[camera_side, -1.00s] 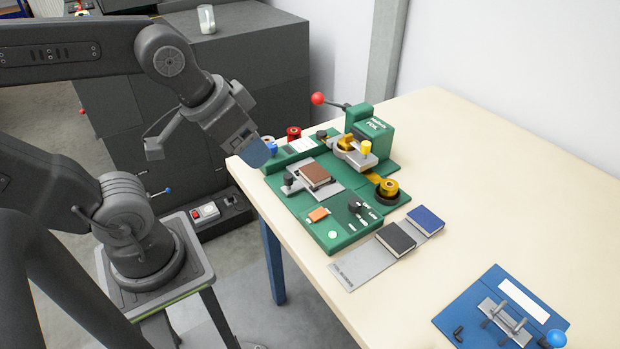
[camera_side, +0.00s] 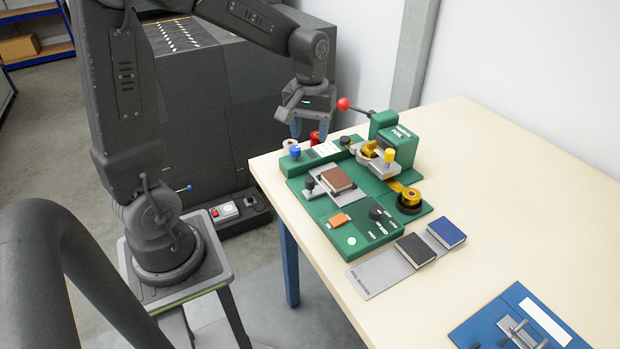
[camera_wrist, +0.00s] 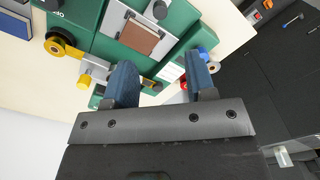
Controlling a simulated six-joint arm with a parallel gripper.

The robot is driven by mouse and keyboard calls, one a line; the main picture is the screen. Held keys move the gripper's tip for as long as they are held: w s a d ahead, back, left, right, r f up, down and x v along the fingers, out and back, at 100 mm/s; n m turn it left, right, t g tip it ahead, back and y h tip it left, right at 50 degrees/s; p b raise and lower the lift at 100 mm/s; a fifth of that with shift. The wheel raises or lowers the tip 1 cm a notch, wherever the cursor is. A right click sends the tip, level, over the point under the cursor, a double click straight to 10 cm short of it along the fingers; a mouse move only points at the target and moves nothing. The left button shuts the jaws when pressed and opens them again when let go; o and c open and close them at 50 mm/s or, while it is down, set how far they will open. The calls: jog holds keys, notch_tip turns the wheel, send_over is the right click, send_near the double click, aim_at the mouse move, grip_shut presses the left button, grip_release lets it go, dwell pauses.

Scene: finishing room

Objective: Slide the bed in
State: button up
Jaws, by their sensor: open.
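The bed (camera_side: 352,199) is a grey plate on the green foil press (camera_side: 385,232), with a brown book (camera_side: 338,179) lying on it and a black knob (camera_side: 310,183) at its left side. The bed sits in front of the press head (camera_side: 372,156), not under it. The bed also shows in the wrist view (camera_wrist: 170,42), top centre, with the brown book (camera_wrist: 139,38). My gripper (camera_side: 309,130) is open and empty, fingers down, above the back left part of the press, apart from the knob. In the wrist view its blue fingers (camera_wrist: 161,75) stand wide apart.
A red-ball lever (camera_side: 343,104) sticks out beside the green upright, close to my gripper. A gold foil roll (camera_side: 409,198), a grey mat (camera_side: 375,278) with a black book, and a blue book (camera_side: 446,233) lie right.

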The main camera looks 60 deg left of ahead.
aim_at(310, 179)
notch_tip(310, 179, down, 14)
jog(key=shift+r, duration=0.15)
dwell(0.3)
jog(key=shift+c, duration=0.4)
grip_shut()
